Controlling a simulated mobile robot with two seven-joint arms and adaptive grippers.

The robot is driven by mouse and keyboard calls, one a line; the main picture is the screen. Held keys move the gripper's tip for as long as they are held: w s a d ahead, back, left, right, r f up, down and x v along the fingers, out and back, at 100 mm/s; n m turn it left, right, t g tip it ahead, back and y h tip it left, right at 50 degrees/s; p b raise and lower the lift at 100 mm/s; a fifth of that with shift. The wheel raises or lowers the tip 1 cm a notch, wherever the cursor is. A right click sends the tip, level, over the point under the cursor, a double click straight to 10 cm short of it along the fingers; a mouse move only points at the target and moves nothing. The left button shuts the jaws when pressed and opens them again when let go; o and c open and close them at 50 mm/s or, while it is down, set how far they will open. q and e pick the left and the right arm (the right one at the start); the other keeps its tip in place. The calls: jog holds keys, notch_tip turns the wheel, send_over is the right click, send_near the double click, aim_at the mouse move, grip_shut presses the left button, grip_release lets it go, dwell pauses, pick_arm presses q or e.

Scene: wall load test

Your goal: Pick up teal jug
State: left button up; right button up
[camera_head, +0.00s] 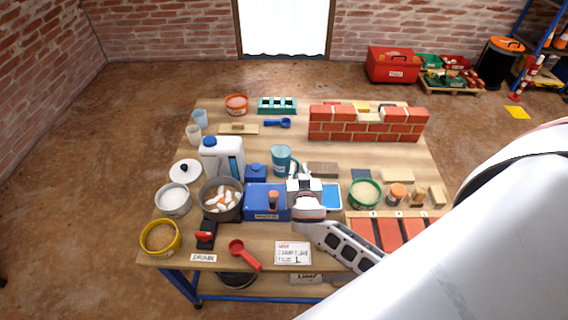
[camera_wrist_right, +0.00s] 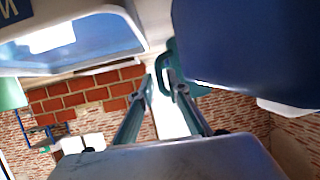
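The teal jug (camera_head: 280,160) stands on the table behind the blue box, near the middle. My right gripper (camera_head: 298,170) is just to the right of the jug, low over the table. In the right wrist view the gripper (camera_wrist_right: 165,88) shows two fingers spread apart. The teal jug handle (camera_wrist_right: 164,64) is at the fingertips, roughly in the gap between them. I cannot tell whether the fingers touch it. My left gripper is not in view.
The blue box (camera_head: 265,201) stands in front of the jug, with a small blue container (camera_head: 256,172) to the jug's left. A white canister (camera_head: 223,158) stands farther left. A brick wall (camera_head: 366,129) stands behind right. A brown block (camera_head: 322,169) lies right of the gripper.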

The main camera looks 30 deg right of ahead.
jog(key=shift+w+d+f, duration=0.2)
jog(key=shift+w+f, duration=0.1)
jog(key=shift+w, duration=0.2)
grip_shut()
jog(key=shift+r, duration=0.25)
